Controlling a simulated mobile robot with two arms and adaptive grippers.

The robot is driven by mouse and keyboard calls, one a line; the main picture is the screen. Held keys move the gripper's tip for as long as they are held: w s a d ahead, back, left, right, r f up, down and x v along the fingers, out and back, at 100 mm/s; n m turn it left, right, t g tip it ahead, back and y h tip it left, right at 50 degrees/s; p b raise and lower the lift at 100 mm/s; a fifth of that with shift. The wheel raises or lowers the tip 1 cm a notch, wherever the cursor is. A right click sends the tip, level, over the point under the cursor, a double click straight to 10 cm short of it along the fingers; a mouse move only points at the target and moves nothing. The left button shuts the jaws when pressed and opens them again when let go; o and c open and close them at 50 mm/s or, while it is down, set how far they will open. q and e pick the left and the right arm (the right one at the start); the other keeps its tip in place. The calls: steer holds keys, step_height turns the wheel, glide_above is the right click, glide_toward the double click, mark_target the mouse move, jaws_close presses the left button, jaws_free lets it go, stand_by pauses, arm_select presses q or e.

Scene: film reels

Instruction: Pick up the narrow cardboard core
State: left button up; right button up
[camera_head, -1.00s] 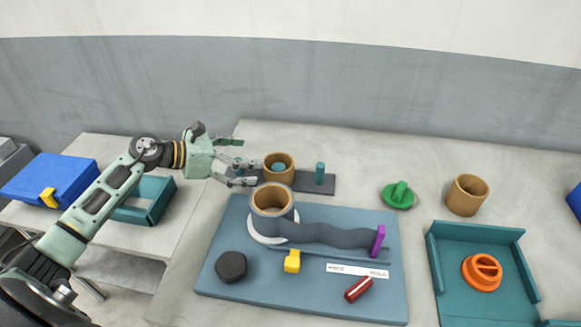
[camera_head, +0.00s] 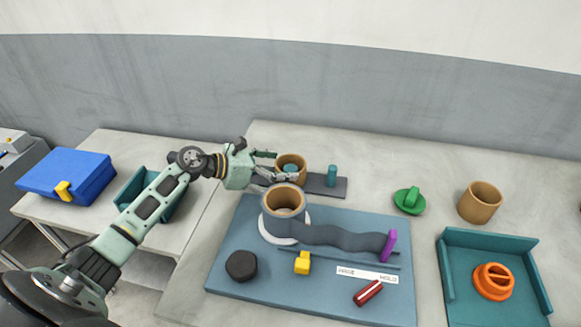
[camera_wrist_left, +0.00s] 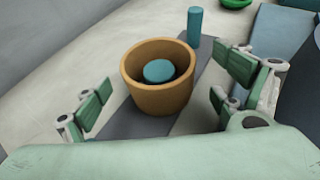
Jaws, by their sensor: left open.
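The narrow cardboard core (camera_head: 299,160), a short tan ring, stands upright around a teal peg on a dark strip (camera_head: 321,189) at the back of the table. In the left wrist view the core (camera_wrist_left: 155,102) is central, with the round teal peg top (camera_wrist_left: 159,70) inside it. My left gripper (camera_head: 283,167) is open at the core's left side. In the left wrist view its green-padded fingers are spread on either side of the core, with visible gaps. My right gripper is not in view.
A second teal peg (camera_head: 332,175) stands bare to the right. A blue-grey board (camera_head: 232,288) in front carries another core (camera_head: 285,197) with a dark wavy band. A wider core (camera_head: 480,203) and green knob (camera_head: 409,201) stand right, behind a teal tray (camera_head: 455,280).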

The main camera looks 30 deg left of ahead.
arm_select(q)
steer(key=shift+x, duration=0.85)
steer(key=shift+c, duration=0.3)
steer(key=c, duration=1.1)
steer(key=shift+o, duration=0.2)
steer(key=shift+a+r, duration=0.1)
